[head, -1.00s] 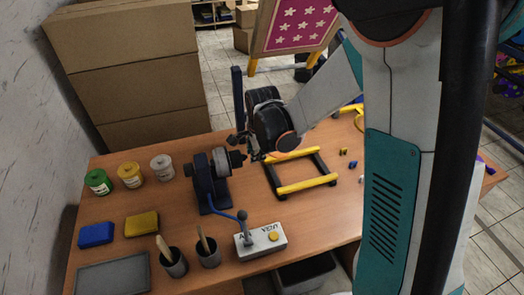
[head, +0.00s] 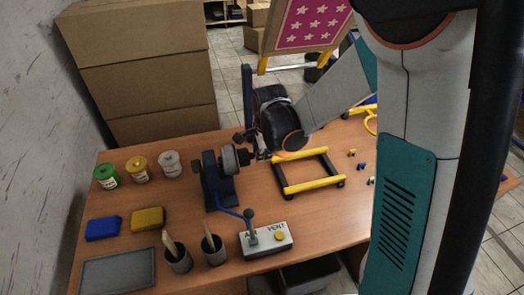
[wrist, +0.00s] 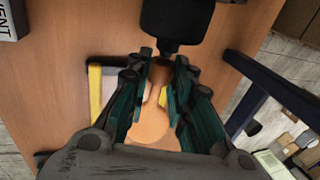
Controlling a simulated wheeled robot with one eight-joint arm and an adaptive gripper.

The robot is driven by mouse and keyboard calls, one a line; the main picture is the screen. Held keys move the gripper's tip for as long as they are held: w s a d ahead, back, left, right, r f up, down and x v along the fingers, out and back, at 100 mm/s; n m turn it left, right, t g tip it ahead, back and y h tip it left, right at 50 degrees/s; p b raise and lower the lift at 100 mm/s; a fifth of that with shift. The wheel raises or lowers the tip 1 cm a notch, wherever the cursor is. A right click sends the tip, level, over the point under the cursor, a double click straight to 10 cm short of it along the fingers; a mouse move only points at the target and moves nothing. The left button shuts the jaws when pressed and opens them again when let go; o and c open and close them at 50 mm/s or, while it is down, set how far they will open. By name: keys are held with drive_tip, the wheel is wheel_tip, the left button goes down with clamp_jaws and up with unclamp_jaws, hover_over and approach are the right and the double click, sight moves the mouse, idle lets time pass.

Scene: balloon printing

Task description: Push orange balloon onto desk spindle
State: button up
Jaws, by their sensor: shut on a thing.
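The orange balloon (wrist: 150,126) is held between the fingers of my gripper (wrist: 163,64); its neck runs up between the fingertips in the wrist view. The desk spindle is the dark machine (head: 220,180) with a grey round drum and a short black tip. Its black end (wrist: 178,20) shows at the top of the wrist view, just ahead of the fingertips. In the head view my gripper (head: 256,146) is right beside the spindle tip. I cannot tell whether the balloon's mouth touches or surrounds the tip. The fingers hide most of the balloon in the head view.
A yellow and black frame (head: 312,186) lies right of the spindle. A control box with a lever (head: 268,240) stands in front. Paint jars (head: 137,170), sponges (head: 148,219) and two cups with sticks (head: 177,260) are on the left. A dark post (head: 247,95) stands behind.

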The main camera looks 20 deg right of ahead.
drive_tip(key=shift+a, duration=0.65)
idle(0.8)
drive_tip(key=o, duration=0.8)
drive_tip(key=shift+r, duration=0.1)
drive_tip(key=p+v, duration=0.5)
drive_tip(key=v, duration=0.4)
drive_tip(key=shift+p, duration=0.35)
